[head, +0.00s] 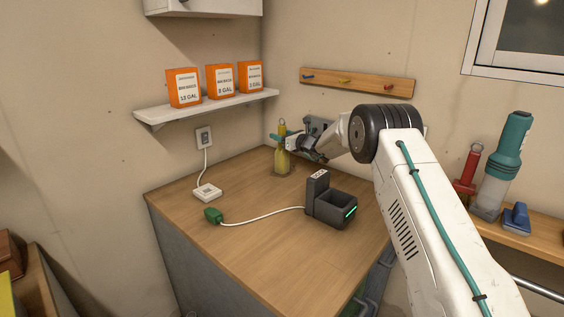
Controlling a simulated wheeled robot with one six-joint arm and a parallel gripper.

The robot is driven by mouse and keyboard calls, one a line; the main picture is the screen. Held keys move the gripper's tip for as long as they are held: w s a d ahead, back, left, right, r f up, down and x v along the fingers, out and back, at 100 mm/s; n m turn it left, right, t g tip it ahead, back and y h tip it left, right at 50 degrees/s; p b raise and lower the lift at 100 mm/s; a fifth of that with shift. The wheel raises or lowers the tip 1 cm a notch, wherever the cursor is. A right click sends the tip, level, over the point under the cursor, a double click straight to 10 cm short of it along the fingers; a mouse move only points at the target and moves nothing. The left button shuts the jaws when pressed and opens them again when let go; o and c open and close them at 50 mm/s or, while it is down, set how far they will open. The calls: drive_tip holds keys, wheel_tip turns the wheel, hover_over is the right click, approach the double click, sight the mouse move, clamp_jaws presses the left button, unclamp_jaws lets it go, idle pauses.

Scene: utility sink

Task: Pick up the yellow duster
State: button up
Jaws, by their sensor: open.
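The yellow duster (282,161) appears to be the slim upright yellow thing at the back of the wooden counter, near the wall corner. Its lower part is wide and its top is narrow. My gripper (283,138) comes in from the right at the height of its narrow upper part. The teal fingers are open and overlap the duster in the head view. I cannot tell whether they are around it or in front of it, or whether they touch it. Part of its middle is hidden behind the fingers.
A dark charger-like dock (330,207) stands on the counter (250,262), with a white cable to a green plug (213,215). A white box (207,192) lies at left. Orange boxes stand on a wall shelf (207,106). A peg rail (358,82) hangs behind my arm.

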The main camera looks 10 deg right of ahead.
clamp_jaws()
drive_tip(key=shift+r, duration=0.1)
